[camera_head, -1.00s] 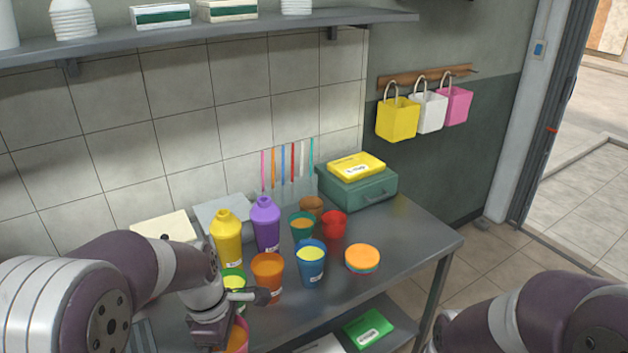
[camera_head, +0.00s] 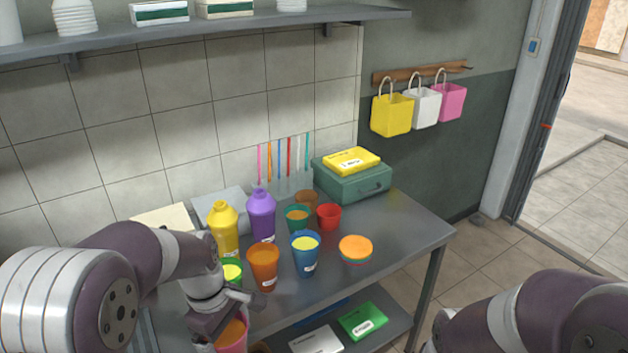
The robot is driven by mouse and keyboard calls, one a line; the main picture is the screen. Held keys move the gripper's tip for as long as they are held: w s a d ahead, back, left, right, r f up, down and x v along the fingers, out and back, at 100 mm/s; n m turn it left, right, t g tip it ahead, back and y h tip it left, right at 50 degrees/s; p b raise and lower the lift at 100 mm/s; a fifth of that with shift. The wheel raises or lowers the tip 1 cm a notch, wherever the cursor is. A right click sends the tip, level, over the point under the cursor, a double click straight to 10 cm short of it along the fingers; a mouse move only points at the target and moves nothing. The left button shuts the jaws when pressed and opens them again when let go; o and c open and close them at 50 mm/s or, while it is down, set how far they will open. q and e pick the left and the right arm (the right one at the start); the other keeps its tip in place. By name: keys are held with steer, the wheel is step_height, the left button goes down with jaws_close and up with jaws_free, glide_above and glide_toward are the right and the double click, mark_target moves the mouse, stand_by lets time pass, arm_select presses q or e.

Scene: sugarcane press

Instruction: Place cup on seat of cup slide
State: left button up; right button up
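My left gripper (camera_head: 222,308) is low in the picture, beside a pink cup with orange contents (camera_head: 234,336). The gripper partly covers this cup, and I cannot tell whether its fingers close on it. Other cups stand on the metal table: a green one (camera_head: 232,272), an orange one (camera_head: 263,267), a blue one (camera_head: 306,254), a teal one (camera_head: 297,218), a red one (camera_head: 329,217) and a brown one (camera_head: 307,201). My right arm comes in at the lower right, and its gripper is out of view. I see nothing I can identify as the cup slide.
A yellow bottle (camera_head: 224,232) and a purple bottle (camera_head: 262,216) stand behind the cups. An orange-topped round stack (camera_head: 356,249) sits on the table (camera_head: 398,243). A teal box (camera_head: 352,183) is at the back right. A shelf (camera_head: 210,28) overhangs the wall. The table's right front is clear.

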arm_select(q)
steer(key=m, duration=0.1)
steer(key=w+m, duration=0.1)
steer(key=shift+w+a+f+m, duration=0.15)
steer(key=shift+w+a+m, duration=0.05)
steer(key=shift+w+m, duration=0.1)
steer(key=w+a+f+m, duration=0.1)
steer(key=f+m, duration=0.4)
steer(key=f, duration=0.2)
steer(key=w+a+f+m+y, duration=0.1)
steer(key=w+f+m, duration=0.1)
steer(key=f+m, duration=0.3)
step_height(320, 180, down, 2)
steer(key=shift+w+a+f+m+g, duration=0.25)
steer(key=shift+w+a+m+g, duration=0.05)
steer(key=shift+m+g, duration=0.1)
